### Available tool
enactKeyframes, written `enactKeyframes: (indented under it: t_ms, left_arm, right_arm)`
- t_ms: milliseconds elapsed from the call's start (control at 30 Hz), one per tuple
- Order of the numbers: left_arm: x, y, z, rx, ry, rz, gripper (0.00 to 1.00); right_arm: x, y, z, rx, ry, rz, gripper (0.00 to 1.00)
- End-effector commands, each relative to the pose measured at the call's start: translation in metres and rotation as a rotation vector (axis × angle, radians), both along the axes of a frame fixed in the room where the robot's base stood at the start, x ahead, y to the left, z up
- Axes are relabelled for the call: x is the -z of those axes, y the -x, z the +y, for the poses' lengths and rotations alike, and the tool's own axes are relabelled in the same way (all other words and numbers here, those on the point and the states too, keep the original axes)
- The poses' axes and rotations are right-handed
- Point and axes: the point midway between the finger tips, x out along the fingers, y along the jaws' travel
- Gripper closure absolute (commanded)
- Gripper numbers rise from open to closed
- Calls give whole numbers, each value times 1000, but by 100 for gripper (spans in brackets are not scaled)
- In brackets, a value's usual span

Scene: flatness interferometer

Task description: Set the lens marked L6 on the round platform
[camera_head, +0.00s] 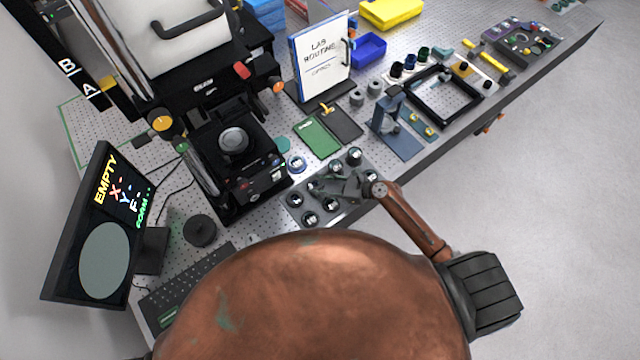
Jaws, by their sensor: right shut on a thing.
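Several dark-rimmed round lenses stand in a grey tray (348,208) at the bench's front edge; one of them is a front lens (310,218). Their marks are too small to read, so I cannot tell which is L6. My right gripper (318,186) reaches in from the right, low over the tray, and is shut on what seems to be a lens, mostly hidden by the fingers. The round platform (233,140) is a grey disc on the black instrument, left of and behind the tray, with nothing clearly seen on it. My left gripper is out of view.
A lens-like round piece (296,163) lies between tray and instrument. A green mat (317,138) and a blue stand (396,140) lie behind and right of the tray. A monitor (105,225) reading EMPTY, a black knob (199,230) and a keyboard (185,285) are at left.

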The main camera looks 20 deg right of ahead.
Motion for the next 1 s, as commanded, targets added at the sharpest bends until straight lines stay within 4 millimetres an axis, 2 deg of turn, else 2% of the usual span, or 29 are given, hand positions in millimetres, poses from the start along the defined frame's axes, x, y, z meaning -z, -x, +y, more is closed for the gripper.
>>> enactKeyframes:
  t_ms: [133,467,567,1000]
  left_arm:
    - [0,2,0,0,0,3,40]
    - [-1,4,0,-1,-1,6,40]
    - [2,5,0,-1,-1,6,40]
    - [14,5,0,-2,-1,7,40]
  right_arm:
    - [0,0,0,0,0,0,54]
    - [-4,1,-2,1,0,0,54]
    - [-6,8,-11,1,0,1,54]
    - [-39,55,-75,0,2,1,54]
